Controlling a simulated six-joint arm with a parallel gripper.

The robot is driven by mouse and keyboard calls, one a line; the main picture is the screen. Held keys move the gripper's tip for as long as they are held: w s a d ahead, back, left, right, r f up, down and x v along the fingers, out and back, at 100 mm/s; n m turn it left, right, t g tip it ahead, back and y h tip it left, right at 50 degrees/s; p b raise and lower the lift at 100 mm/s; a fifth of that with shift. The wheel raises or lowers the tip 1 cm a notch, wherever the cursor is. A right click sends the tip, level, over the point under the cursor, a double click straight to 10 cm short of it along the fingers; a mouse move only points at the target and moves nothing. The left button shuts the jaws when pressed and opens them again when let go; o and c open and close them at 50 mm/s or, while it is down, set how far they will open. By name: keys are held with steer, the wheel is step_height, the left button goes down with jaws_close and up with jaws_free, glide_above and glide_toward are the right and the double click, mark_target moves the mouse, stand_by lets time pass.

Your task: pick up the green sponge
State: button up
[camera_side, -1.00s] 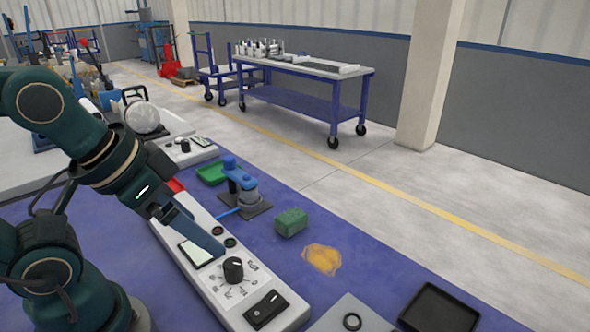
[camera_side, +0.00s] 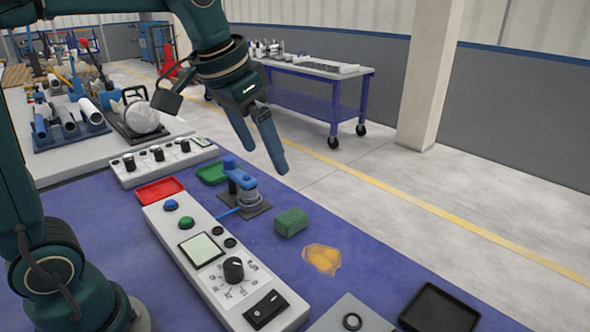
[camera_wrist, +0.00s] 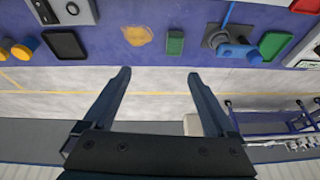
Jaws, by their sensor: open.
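The green sponge (camera_side: 291,222) is a small block lying on the blue table top, right of a small blue device and behind a yellow-orange stain. It also shows in the wrist view (camera_wrist: 175,43), beyond the fingertips and between their lines. My gripper (camera_side: 262,158) is above the table in the side view, up and to the left of the sponge, with its fingers pointing down and to the right. In the wrist view my gripper (camera_wrist: 158,75) has its two fingers wide apart, with nothing between them.
A blue device (camera_side: 240,183) stands close left of the sponge, with a green tray (camera_side: 212,173) behind it. A stain (camera_side: 322,259) lies in front. A control panel (camera_side: 205,250) runs along the left. A black tray (camera_side: 440,309) is at the front right.

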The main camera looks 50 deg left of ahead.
steer(key=w+a+f+g, duration=0.2)
steer(key=w+a+f, duration=0.1)
steer(key=w+f, duration=0.4)
steer(key=g, duration=0.2)
glide_above(289, 217)
steer(key=shift+n, duration=0.4)
step_height(289, 217, down, 9)
steer(key=shift+f, duration=2.75)
steer(key=c, duration=1.4)
steer(key=shift+r, duration=0.1)
